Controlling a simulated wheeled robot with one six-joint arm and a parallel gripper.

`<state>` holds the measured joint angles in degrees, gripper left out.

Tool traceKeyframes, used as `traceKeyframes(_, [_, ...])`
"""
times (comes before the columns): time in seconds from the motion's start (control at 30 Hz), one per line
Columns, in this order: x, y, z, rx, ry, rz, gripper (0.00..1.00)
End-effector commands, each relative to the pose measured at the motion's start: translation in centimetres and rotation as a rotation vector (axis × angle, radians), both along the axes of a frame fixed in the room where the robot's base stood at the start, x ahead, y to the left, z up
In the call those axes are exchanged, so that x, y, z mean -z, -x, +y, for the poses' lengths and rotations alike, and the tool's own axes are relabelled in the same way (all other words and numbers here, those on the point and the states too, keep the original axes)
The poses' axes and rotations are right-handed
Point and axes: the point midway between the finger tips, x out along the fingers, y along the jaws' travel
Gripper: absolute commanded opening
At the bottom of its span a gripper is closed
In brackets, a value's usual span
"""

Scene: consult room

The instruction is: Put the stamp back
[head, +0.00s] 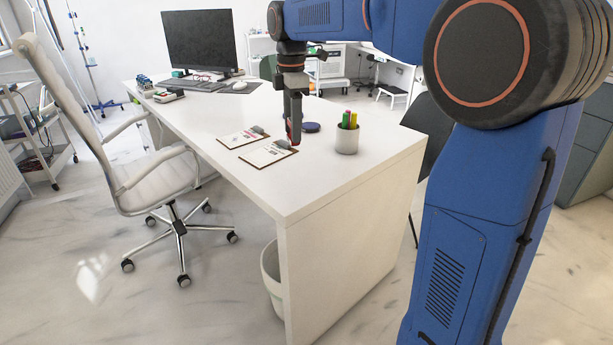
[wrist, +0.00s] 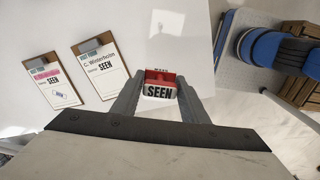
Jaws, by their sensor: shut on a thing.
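The stamp (wrist: 160,84) is a red block with a white label reading SEEN. My gripper (wrist: 160,92) is shut on it, with one finger on each side in the wrist view. In the head view my gripper (head: 294,138) points down over the desk, just behind the nearer clipboard; the stamp is mostly hidden there. Two clipboards lie on the desk, a nearer one (head: 268,154) and a farther one (head: 238,138).
A pen cup (head: 347,140) stands farther right. A monitor (head: 200,40), keyboard and red-topped box (head: 168,96) are at the far end. A white chair (head: 150,180) stands left.

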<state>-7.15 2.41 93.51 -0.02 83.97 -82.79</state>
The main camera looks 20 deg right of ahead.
Motion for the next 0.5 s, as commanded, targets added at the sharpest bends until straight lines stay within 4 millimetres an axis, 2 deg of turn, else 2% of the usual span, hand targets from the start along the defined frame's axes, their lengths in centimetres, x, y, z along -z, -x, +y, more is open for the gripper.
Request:
traceKeyframes(0.3, [4.9, 0.1, 0.0, -0.002, 0.0, 0.003, 0.26])
traceKeyframes(0.5, [6.2, 0.0, 0.0, -0.001, 0.0, 0.001, 0.26])
